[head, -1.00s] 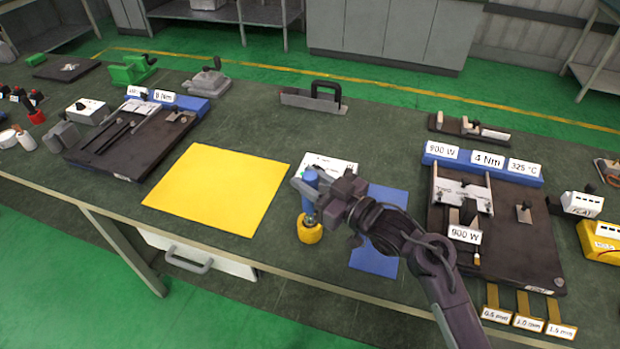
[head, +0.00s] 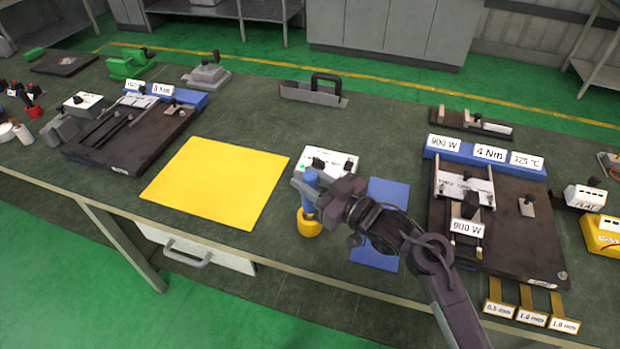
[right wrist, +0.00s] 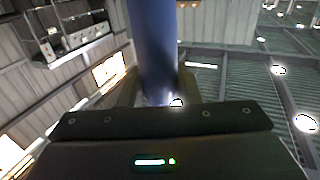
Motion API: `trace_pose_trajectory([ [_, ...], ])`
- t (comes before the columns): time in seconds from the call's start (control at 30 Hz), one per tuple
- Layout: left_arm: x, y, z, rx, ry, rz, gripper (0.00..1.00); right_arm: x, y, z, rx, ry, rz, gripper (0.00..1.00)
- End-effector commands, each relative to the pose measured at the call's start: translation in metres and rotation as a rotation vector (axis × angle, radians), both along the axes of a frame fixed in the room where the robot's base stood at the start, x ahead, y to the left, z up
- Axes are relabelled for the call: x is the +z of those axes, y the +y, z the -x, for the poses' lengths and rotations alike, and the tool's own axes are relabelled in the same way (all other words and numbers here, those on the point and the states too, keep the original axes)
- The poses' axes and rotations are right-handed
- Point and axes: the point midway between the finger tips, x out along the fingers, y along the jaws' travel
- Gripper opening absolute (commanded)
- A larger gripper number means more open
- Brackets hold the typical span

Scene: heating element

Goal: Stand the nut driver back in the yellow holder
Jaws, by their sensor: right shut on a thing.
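The nut driver (head: 310,187) has a blue handle and stands about upright in my right gripper (head: 314,190). The gripper is shut on its handle. The yellow holder (head: 309,223) is a small round piece on the bench, directly below the driver. The driver's lower end meets the holder's top in the head view; how deep it sits inside cannot be told. In the right wrist view the blue handle (right wrist: 153,45) rises between the fingers. My left gripper is not in view.
A yellow mat (head: 215,184) lies left of the holder and a blue mat (head: 380,245) right of it, partly behind my right arm. A white switch box (head: 340,160) stands just behind. A dark fixture board (head: 520,250) is farther right. The bench's front edge is near.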

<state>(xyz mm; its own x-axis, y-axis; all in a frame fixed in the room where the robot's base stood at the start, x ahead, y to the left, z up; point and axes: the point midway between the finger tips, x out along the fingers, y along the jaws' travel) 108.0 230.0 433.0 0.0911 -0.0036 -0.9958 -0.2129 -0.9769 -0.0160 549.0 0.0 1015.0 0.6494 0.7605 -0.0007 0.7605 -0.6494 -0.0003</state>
Motion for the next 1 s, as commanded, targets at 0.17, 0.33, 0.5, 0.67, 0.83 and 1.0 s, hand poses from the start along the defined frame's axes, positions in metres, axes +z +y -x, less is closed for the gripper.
trace_pose_trajectory([
  [0.17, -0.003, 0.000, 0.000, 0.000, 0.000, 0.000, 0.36, -0.004, 0.000, 0.000, 0.000, -0.003, -0.002, 0.00],
  [0.33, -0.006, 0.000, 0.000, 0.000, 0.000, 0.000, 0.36, -0.008, 0.000, 0.000, 0.000, -0.003, -0.002, 0.00],
  [0.5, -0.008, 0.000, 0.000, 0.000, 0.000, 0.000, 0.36, -0.012, 0.000, 0.000, 0.000, -0.003, -0.002, 0.00],
  [0.67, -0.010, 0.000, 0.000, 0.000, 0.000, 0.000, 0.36, -0.016, 0.000, 0.000, 0.000, -0.003, -0.002, 0.00],
  [0.83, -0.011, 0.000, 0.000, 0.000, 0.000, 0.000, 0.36, -0.017, 0.000, 0.000, 0.000, -0.003, -0.002, 0.39],
  [1.0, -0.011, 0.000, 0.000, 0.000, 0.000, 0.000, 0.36, -0.017, 0.000, 0.000, 0.000, -0.001, -0.002, 0.55],
])
